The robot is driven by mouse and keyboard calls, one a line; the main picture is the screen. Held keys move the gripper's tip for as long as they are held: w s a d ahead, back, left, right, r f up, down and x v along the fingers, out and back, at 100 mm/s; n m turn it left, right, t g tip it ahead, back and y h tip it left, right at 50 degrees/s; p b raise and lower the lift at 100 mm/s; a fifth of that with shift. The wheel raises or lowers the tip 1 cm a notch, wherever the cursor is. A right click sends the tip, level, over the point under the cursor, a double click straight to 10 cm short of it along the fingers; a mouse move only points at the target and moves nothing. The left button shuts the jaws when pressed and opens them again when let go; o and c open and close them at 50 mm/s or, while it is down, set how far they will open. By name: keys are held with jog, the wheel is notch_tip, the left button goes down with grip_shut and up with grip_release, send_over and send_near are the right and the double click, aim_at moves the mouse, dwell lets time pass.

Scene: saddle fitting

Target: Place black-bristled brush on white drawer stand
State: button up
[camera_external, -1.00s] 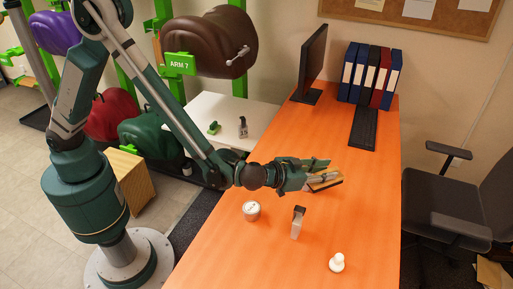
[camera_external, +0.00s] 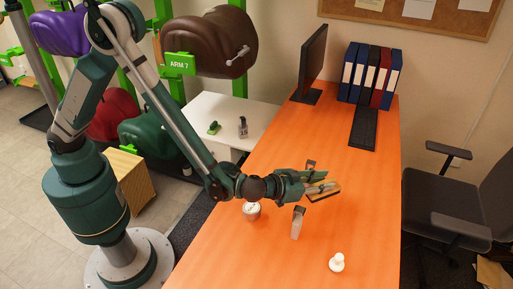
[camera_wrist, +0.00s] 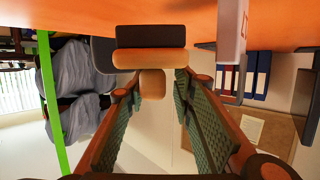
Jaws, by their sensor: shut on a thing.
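The brush shows in the external view (camera_external: 328,191) and the wrist view (camera_wrist: 150,60), with a tan wooden back and dark bristles. My gripper (camera_external: 312,187), also in the wrist view (camera_wrist: 155,85), is shut on its wooden part. The brush is over the orange desk, bristles towards the desk in the wrist view. Its height above the desk is hard to tell. The white stand (camera_external: 207,108) is behind my forearm, left of the desk; its drawers cannot be made out.
A green item (camera_external: 214,128) and a small grey bottle (camera_external: 243,127) are on the stand. A round tin (camera_external: 252,211), partly behind my arm, a dark-topped bottle (camera_external: 298,222) and a white knob-shaped piece (camera_external: 337,262) stand on the desk (camera_external: 365,190). A monitor (camera_external: 312,65) is at the back.

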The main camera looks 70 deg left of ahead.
jog(key=shift+f, duration=1.05)
jog(key=shift+f+b, duration=0.65)
jog(key=shift+f, duration=1.2)
jog(key=shift+f, duration=0.1)
jog(key=o, duration=1)
jog(key=p+v, duration=0.2)
jog(key=v, duration=1)
